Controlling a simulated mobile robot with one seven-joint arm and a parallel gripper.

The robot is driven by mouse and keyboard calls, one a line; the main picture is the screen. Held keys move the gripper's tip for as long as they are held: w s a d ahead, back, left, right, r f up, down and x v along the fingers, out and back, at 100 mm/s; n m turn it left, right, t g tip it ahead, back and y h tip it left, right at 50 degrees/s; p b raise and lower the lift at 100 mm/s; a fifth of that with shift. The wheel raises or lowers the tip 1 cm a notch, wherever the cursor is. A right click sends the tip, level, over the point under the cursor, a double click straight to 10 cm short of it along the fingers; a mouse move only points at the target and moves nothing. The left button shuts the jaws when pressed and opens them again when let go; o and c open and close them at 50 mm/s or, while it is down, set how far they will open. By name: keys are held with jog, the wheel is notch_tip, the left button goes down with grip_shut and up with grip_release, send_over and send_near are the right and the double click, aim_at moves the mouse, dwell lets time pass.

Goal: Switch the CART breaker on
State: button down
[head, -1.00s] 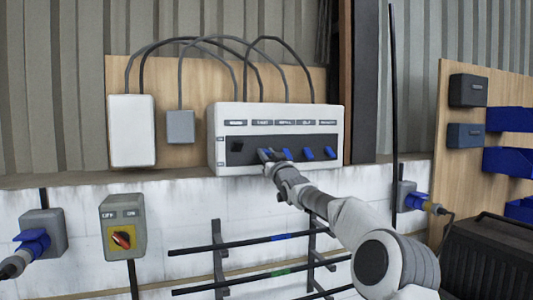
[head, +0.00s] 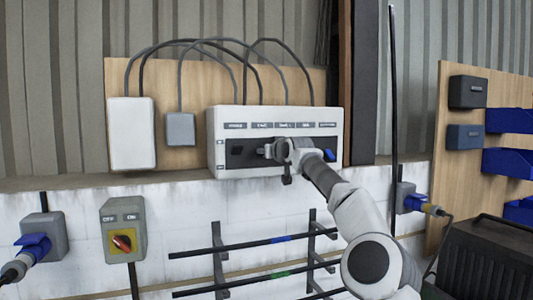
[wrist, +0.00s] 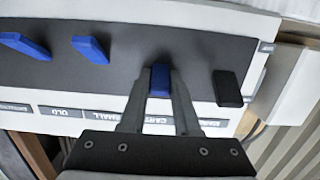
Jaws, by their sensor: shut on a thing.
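The white breaker box (head: 215,155) hangs on the plywood, with a dark panel and a row of levers under labels. My gripper (head: 268,151) is at the second lever from the left. In the wrist view, which is upside down to the head view, my gripper (wrist: 159,85) is shut on this blue lever (wrist: 160,78), a finger on each side. The lever reaches toward the label row, about level with the black lever (wrist: 227,88). Two other blue levers (wrist: 91,48) sit farther from the labels. The label nearest the held lever is partly covered by my gripper.
A white box (head: 132,133) and a small grey box (head: 181,128) are left of the breaker box. A ledge (head: 70,182) runs under the panel.

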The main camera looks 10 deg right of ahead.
jog(key=shift+r, duration=0.25)
dwell(0.6)
jog(key=c, duration=0.6)
grip_release()
jog(key=shift+c, duration=0.2)
jog(key=shift+f, duration=0.1)
jog(key=shift+s+d+b, duration=0.15)
jog(key=shift+s+b, duration=0.35)
jog(key=shift+b, duration=0.3)
jog(key=r+b+v, duration=0.1)
jog(key=b+v, duration=0.9)
jog(key=v, duration=0.6)
